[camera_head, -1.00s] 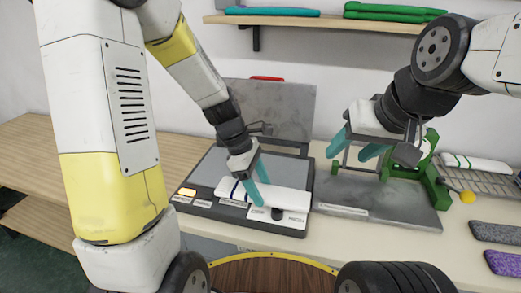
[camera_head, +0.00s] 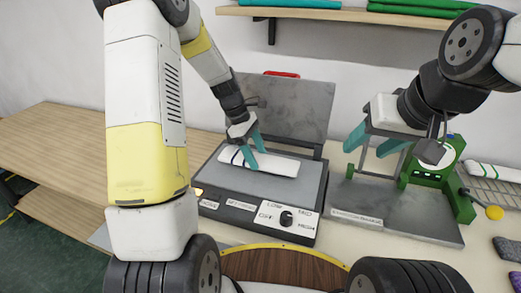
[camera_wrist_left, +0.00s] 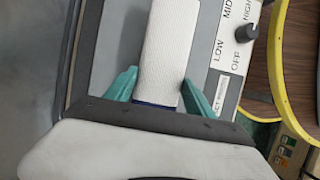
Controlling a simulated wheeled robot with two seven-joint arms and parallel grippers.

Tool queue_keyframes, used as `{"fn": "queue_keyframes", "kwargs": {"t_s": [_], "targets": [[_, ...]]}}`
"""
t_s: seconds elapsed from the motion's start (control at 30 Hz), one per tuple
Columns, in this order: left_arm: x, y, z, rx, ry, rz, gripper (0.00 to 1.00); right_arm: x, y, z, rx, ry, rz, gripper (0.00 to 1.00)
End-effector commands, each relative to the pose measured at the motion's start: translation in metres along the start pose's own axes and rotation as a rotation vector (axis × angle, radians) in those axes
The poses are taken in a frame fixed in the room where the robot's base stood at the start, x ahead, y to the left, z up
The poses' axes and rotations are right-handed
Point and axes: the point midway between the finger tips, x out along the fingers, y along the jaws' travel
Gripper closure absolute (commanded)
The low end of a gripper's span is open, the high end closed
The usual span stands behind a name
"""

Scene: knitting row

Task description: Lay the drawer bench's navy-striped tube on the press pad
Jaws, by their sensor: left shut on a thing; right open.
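The navy-striped tube (camera_head: 278,165) is white with dark blue stripes near its left end. My left gripper (camera_head: 252,153) is shut on it near that striped end. In the left wrist view the tube (camera_wrist_left: 167,45) lies between the teal fingers (camera_wrist_left: 160,92), with a navy band close to the palm. The tube lies flat over the grey press pad (camera_head: 295,190); I cannot tell whether it touches. The press lid (camera_head: 285,105) stands raised behind. My right gripper (camera_head: 375,142) is open and empty above the grey plate to the right.
The press's front panel (camera_head: 248,215) carries a black knob (camera_head: 286,218) and labels. A white tube lies on a rack (camera_head: 490,172) at right, near a yellow ball (camera_head: 494,212). The wooden bench top (camera_head: 60,150) at left is clear.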

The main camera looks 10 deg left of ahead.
Motion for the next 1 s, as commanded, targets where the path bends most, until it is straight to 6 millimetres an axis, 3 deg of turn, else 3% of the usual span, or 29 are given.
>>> {"fn": "queue_keyframes", "kwargs": {"t_s": [0.27, 0.5, 0.87, 0.9, 1.0], "targets": [[-0.004, 0.018, -0.015, 0.0, 0.0, 0.0, 0.75, 0.0, 0.0, 0.0, 0.0, 0.0, 0.0, 0.47], [0.027, 0.018, -0.027, 0.001, -0.001, -0.002, 0.75, 0.0, 0.0, 0.0, 0.0, 0.0, 0.0, 0.47], [0.031, 0.018, -0.029, 0.001, 0.0, -0.001, 0.75, 0.0, 0.0, 0.0, 0.0, 0.0, 0.0, 0.47], [0.031, 0.018, -0.029, 0.001, 0.0, 0.0, 0.32, 0.0, 0.0, 0.0, 0.0, 0.0, 0.0, 0.47], [0.031, 0.018, -0.029, 0.001, 0.0, 0.0, 0.16, 0.0, 0.0, 0.0, 0.0, 0.0, 0.0, 0.47]]}}
